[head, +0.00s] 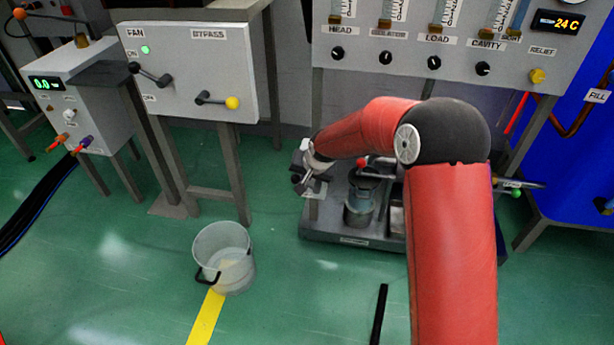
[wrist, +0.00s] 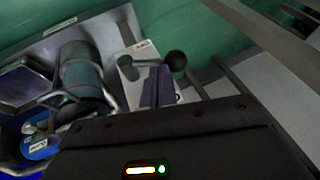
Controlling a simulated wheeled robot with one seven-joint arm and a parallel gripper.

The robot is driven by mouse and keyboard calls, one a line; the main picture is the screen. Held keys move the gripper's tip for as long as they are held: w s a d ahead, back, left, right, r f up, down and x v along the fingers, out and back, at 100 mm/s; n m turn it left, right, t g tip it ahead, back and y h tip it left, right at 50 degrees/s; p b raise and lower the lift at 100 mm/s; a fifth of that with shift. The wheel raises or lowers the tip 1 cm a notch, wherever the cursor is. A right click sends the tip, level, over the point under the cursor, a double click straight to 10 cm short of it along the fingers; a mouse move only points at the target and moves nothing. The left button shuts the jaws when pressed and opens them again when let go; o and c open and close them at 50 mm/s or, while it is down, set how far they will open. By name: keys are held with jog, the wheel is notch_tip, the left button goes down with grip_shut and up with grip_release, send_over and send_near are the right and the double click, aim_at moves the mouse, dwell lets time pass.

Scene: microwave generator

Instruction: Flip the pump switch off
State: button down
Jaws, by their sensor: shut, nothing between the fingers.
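The pump switch is a lever with a dark ball end (wrist: 175,61) on a pale plate (wrist: 129,76) in the wrist view. The pump body (head: 359,208) stands to the right of my gripper.
A clear bucket (head: 224,258) stands on the green floor at left. The fan and bypass panel (head: 188,72) stands on legs behind it. The gauge panel (head: 450,60) is above the pump. A blue tank (head: 578,140) is at right. Floor in front of the pump is mostly clear.

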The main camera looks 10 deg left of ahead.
aim_at(295, 181)
jog(key=shift+a, duration=0.2)
jog(key=a+h, duration=0.1)
jog(key=h, duration=0.1)
jog(key=a+f+n+h, duration=0.1)
jog(key=h, duration=0.1)
jog(key=f+h, duration=0.1)
jog(key=shift+a+f+h, duration=0.2)
jog(key=shift+a+h, duration=0.2)
jog(key=shift+a+f+n+h, duration=0.2)
jog(key=shift+f+h, duration=0.15)
jog(key=shift+h, duration=0.25)
jog(key=shift+a+f+n+h, duration=0.1)
jog(key=shift+f+n+h, duration=0.1)
jog(key=shift+f+h, duration=0.3)
jog(key=shift+a+f+h+b, duration=0.1)
jog(key=shift+f+h+b, duration=0.4)
jog(key=shift+h, duration=0.4)
jog(key=shift+f, duration=0.3)
